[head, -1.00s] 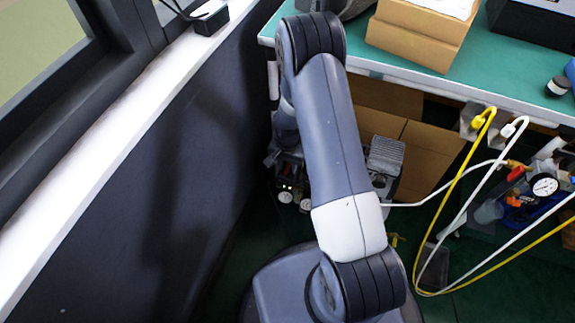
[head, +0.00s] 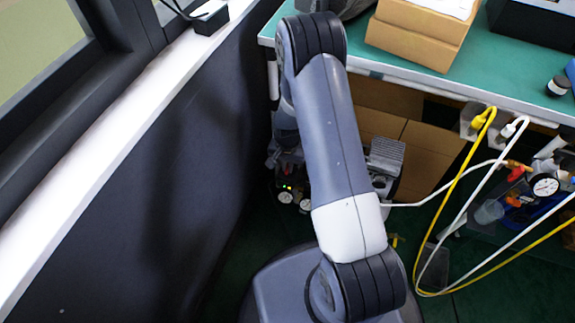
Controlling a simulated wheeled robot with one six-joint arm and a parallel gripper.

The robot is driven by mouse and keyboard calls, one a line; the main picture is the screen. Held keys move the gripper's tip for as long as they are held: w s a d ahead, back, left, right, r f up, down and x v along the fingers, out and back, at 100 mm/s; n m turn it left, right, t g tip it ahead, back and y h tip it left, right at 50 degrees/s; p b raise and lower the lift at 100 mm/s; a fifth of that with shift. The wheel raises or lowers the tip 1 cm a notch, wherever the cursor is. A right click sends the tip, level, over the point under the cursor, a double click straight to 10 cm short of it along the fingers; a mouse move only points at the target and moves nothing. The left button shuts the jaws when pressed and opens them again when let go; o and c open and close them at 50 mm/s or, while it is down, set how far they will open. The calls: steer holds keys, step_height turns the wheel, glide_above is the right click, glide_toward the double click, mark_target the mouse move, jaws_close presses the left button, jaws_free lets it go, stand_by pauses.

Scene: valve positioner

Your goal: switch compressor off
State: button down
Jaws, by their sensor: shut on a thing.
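The compressor (head: 386,157) stands on the floor under the green bench, mostly hidden behind my arm. Its grey ribbed part shows right of my arm.
The green bench (head: 465,68) carries cardboard boxes (head: 420,35) above the compressor. Its edge lies close to my arm. A dark wall with a white sill (head: 130,125) runs along the left. Yellow (head: 450,192) and white hoses hang at right, near a gauge (head: 545,186).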

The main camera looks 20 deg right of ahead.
steer(key=n+b, duration=0.1)
steer(key=n, duration=0.7)
steer(key=shift+b, duration=0.35)
steer(key=n, duration=0.5)
steer(key=shift+d+b, duration=0.1)
steer(key=shift+b, duration=0.2)
steer(key=shift+n, duration=2.2)
steer(key=c, duration=1.5)
jaws_free()
steer(key=shift+r, duration=0.15)
step_height(320, 180, up, 10)
steer(key=p, duration=0.2)
steer(key=shift+r+p, duration=0.25)
steer(key=shift+p, duration=0.15)
